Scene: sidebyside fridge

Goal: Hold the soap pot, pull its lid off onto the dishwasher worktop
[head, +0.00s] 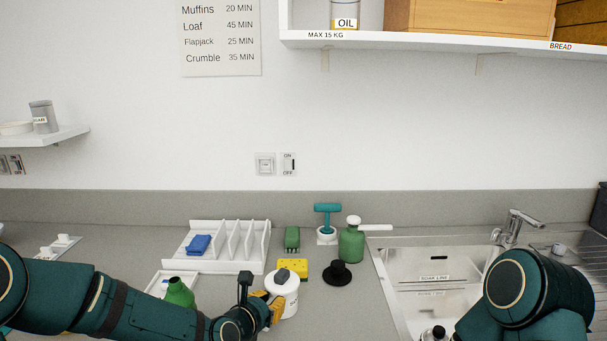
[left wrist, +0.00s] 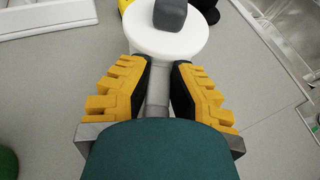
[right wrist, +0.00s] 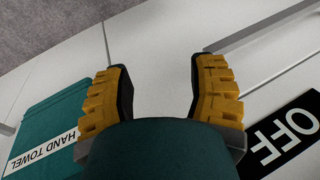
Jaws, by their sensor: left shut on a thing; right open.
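The soap pot (head: 285,303) is white and stands upright on the worktop, left of the sink. Its white lid (left wrist: 168,42) with a dark grey knob (head: 283,275) is on top. My left gripper (head: 273,308) is shut on the pot's side, below the lid; its two yellow-backed fingers also show in the left wrist view (left wrist: 160,85). The lower part of the pot is mostly hidden in that view. My right gripper (right wrist: 160,80) is open and empty, near a hanging teal hand towel (right wrist: 50,125) and an "OFF" label; its fingers are not seen in the head view.
A yellow sponge (head: 296,266) lies behind the pot, and a black round thing (head: 337,273) lies to its right. A green bottle (head: 351,246), teal-handled tool (head: 327,219) and white rack (head: 232,266) stand behind. The sink (head: 385,289) is right. Bare worktop (head: 345,315) lies between.

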